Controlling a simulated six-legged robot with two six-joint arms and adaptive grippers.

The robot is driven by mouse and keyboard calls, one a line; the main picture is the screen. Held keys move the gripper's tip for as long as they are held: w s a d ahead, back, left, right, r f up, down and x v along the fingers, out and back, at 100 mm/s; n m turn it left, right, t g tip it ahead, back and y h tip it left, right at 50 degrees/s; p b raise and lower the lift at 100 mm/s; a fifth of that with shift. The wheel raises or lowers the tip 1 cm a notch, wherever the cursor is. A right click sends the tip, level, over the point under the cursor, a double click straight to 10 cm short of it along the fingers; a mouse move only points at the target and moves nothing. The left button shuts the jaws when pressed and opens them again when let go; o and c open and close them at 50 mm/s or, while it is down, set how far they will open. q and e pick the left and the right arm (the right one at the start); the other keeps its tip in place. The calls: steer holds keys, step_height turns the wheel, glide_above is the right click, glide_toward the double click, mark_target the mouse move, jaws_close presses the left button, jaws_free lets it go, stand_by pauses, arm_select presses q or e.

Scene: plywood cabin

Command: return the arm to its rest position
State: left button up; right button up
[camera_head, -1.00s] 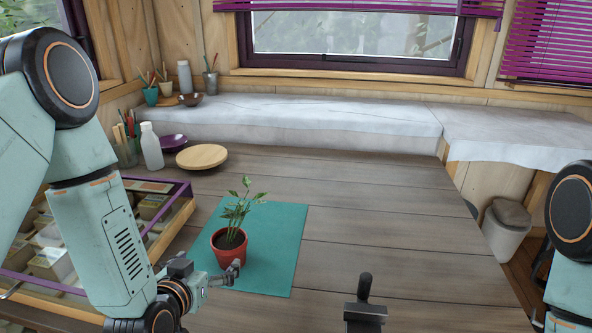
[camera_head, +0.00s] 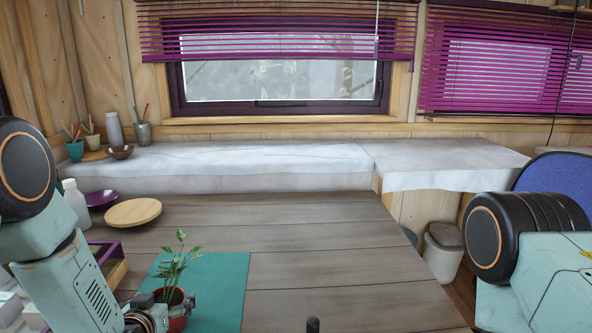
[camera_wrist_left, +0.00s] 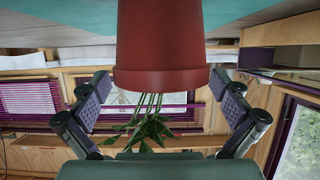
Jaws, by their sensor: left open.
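The potted plant (camera_head: 173,268) has green leaves and a red-brown pot. It stands upright on the teal mat (camera_head: 222,285) at the lower left of the head view. My left gripper (camera_head: 188,301) is at the pot and hides part of it. In the left wrist view, which is upside down, the pot (camera_wrist_left: 162,45) fills the top middle. My open left fingers (camera_wrist_left: 162,95) show on either side, with a gap between them and the pot. My right arm shows at the right edge of the head view; its gripper is out of view.
A wooden round board (camera_head: 133,212), purple bowl (camera_head: 101,199) and white bottle (camera_head: 76,205) stand at the back left. A compartment box (camera_head: 112,262) is beside my left arm. A dark upright piece (camera_head: 313,325) shows at the bottom edge. The table's middle and right are clear.

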arm_select(q)
steer(key=shift+s+r, duration=0.2)
steer(key=shift+r, duration=0.7)
steer(key=shift+w+f, duration=0.1)
steer(key=shift+f, duration=0.05)
